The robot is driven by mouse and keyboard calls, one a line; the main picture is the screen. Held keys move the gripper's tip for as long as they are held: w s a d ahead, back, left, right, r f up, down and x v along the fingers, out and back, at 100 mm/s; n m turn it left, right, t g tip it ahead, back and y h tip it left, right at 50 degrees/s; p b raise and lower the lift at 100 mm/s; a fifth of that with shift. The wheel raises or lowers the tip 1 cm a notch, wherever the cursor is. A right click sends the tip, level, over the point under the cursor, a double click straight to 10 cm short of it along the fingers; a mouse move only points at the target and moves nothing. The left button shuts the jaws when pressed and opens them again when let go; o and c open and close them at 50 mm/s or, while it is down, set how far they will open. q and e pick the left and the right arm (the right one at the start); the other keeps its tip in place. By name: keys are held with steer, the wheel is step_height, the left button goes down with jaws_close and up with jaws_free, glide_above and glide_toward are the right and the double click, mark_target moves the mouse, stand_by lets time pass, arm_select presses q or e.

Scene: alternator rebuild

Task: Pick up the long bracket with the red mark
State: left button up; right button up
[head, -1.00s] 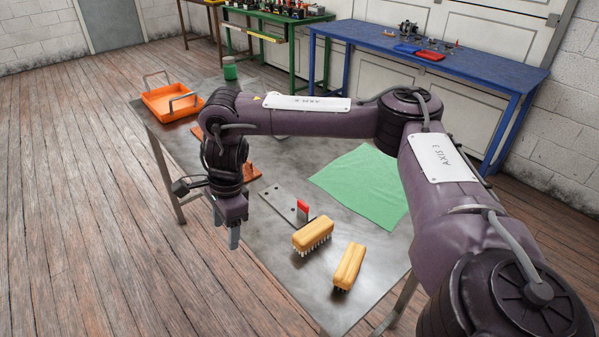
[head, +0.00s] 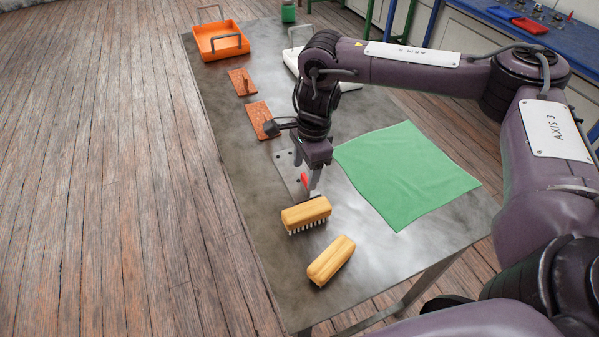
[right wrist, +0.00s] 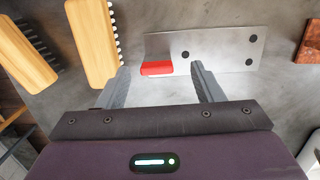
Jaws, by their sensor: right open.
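The long bracket (head: 284,160) is a grey metal plate with dark holes and an upright flange with a red mark (head: 304,179). It lies on the metal table, partly hidden behind my right gripper (head: 308,186) in the head view. In the right wrist view the plate (right wrist: 225,46) extends to the right and its red end (right wrist: 157,68) appears between the fingertips of my right gripper (right wrist: 159,74). That gripper is open and empty, pointing down close to the bracket. I cannot tell whether a finger touches it. My left gripper is not in view.
Two wooden brushes (head: 306,214) (head: 331,261) lie just in front of the bracket. Rust-brown pieces (head: 258,118) (head: 242,82), an orange tray (head: 205,46) and a white tray (head: 291,62) are farther back. A green cloth (head: 405,172) lies to the right.

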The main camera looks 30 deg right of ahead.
mark_target(305, 177)
steer(key=f, duration=0.1)
steer(key=f+p, duration=0.1)
steer(key=f, duration=0.2)
steer(key=shift+s+f, duration=0.25)
steer(key=shift+f, duration=0.1)
steer(key=shift+a+f+p, duration=0.1)
steer(key=shift+f+p, duration=0.1)
steer(key=shift+p, duration=0.1)
steer(key=shift+a, duration=0.1)
steer(key=c, duration=0.6)
jaws_close()
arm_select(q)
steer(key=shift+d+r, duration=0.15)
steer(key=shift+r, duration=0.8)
arm_select(e)
steer(key=shift+w+r, duration=0.1)
steer(key=shift+w, duration=0.1)
